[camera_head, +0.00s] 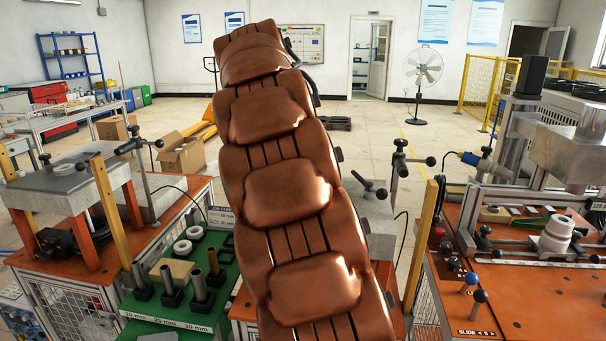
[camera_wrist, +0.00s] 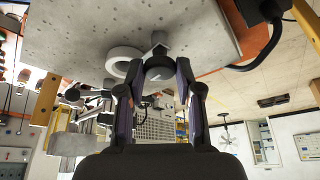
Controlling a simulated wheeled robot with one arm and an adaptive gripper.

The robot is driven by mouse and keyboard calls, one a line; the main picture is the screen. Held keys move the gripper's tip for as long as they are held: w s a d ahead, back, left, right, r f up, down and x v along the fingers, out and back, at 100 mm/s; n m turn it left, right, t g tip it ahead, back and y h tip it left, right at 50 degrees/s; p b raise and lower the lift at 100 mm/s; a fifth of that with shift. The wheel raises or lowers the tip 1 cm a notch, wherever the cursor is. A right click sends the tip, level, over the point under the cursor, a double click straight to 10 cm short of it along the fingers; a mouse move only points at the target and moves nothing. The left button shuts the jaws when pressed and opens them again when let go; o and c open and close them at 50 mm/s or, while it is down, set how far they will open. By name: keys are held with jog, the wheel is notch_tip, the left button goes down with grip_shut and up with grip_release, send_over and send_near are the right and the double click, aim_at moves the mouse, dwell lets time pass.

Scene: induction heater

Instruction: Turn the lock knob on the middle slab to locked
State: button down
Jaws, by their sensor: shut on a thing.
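In the wrist view my gripper (camera_wrist: 161,90) has its two fingers on either side of a dark round knob (camera_wrist: 158,72) and is shut on it. The knob is by the speckled grey slab (camera_wrist: 225,35), with a white ring (camera_wrist: 122,60) beside it. The angle the knob is turned to cannot be read clearly. In the head view my brown arm covers the centre and hides my gripper and the knob. Part of the middle slab (camera_head: 378,212) shows to the right of the arm, with a dark lever handle near it.
A left station (camera_head: 65,185) with a grey slab on orange legs stands at the left. A green board (camera_head: 190,262) holds several posts and white rings. An orange bench (camera_head: 540,300) with a press stands at the right. Yellow posts (camera_head: 420,245) rise beside the arm.

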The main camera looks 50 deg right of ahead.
jog(key=shift+f+m, duration=0.1)
jog(key=shift+m, duration=0.4)
jog(key=c, duration=0.8)
grip_release()
jog(key=shift+o, duration=0.2)
jog(key=shift+w+a+r, duration=0.1)
jog(key=shift+a+r, duration=0.1)
jog(key=shift+r, duration=0.3)
jog(key=w+a, duration=0.2)
jog(key=a, duration=1)
jog(key=shift+w, duration=0.15)
jog(key=shift+r, duration=0.1)
